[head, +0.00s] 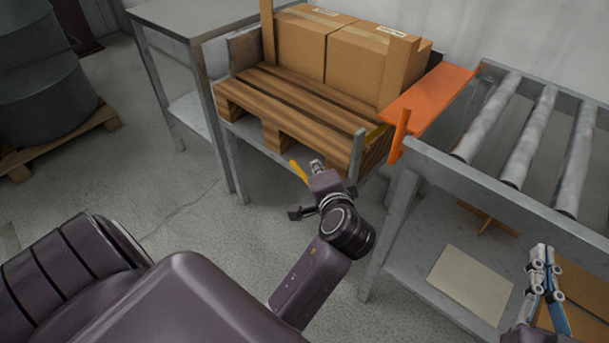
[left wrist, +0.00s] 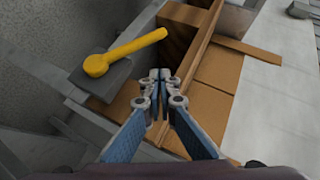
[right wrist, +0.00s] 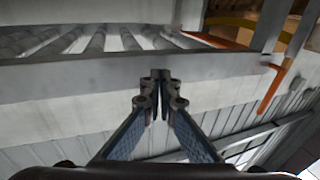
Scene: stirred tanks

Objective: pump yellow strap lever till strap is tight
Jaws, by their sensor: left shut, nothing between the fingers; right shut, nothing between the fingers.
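The yellow lever (head: 299,172) sits at the near side of the pallet stand. In the left wrist view the lever (left wrist: 128,52) has a round hub on a grey block, and its handle points up and to the right. My left gripper (head: 317,166) is shut and empty, close beside the lever; its fingertips (left wrist: 160,74) appear below the handle, apart from it.
Two cardboard boxes (head: 335,50) stand on the wooden pallet (head: 290,92). An orange plate (head: 430,95) lies between the pallet and the roller conveyor (head: 520,125). A grey table (head: 190,18) stands to the left. Grey drums (head: 50,95) stand far left. Open floor lies between.

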